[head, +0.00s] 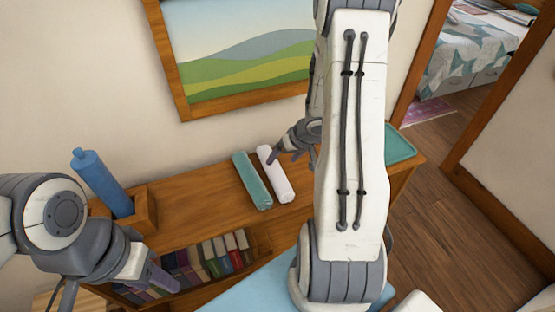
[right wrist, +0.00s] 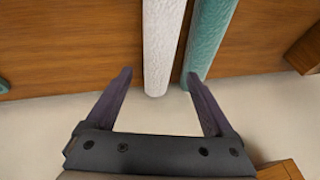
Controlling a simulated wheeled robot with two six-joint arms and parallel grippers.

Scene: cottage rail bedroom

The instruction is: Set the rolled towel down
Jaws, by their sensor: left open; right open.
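Two rolled towels, one white (head: 274,175) and one teal (head: 252,182), lie side by side on top of the wooden bookcase (head: 200,205). My right gripper (head: 284,152) is open at the wall-side end of the white towel. In the right wrist view the white towel (right wrist: 162,45) lies in line with the gap between the open fingertips (right wrist: 158,77). The teal towel (right wrist: 208,38) ends beside the right-hand fingertip there. I cannot tell whether the fingers touch either towel. My left gripper (head: 155,277) is open and empty in front of the book shelf.
A blue bottle (head: 102,182) stands in a wooden box (head: 140,212) left of the towels. A teal tray (head: 400,147) lies at the right end of the top. Books (head: 215,257) fill the shelf below. A framed picture (head: 240,50) hangs above. My right arm hides part of the top.

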